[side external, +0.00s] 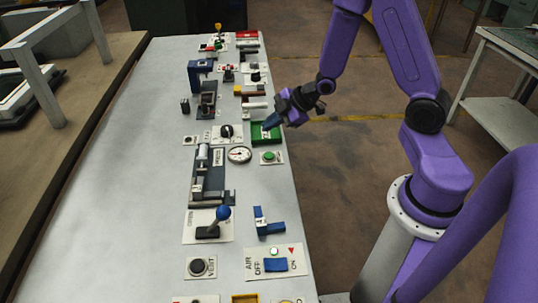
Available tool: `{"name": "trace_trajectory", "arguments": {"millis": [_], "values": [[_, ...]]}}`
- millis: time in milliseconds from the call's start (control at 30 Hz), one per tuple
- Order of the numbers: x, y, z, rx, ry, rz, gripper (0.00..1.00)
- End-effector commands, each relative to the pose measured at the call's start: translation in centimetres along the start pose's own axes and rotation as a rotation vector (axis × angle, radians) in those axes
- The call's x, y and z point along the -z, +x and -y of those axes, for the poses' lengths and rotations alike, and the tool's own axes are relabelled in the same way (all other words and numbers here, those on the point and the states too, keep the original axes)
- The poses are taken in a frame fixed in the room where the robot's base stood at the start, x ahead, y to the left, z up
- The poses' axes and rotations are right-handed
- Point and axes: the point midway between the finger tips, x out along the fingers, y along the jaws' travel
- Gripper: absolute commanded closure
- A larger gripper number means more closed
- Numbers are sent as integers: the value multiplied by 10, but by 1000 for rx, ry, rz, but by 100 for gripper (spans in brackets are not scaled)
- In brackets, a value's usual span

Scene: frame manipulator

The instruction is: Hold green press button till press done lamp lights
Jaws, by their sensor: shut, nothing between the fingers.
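A round green button (268,156) sits on a small white plate near the right edge of the bench, beside the gauge. My gripper (270,121) is shut and empty. It appears over or beside a green block (262,135), a little farther up the bench than the green button and apart from it.
A dial gauge (239,155), a cylinder fixture (204,175), a blue-knobbed lever (222,213) and an AIR switch panel (279,263) with a bright greenish lamp stand on the grey bench (110,190). Several blocks and switches crowd the far end. The bench's left side is clear.

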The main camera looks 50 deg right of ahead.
Motion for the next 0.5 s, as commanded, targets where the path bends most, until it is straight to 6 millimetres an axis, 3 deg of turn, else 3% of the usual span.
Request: {"name": "trace_trajectory", "arguments": {"millis": [133,500], "values": [[-11,3,-6,-28,-3,-26,100],[-12,4,-8,-37,-6,-35,100]]}}
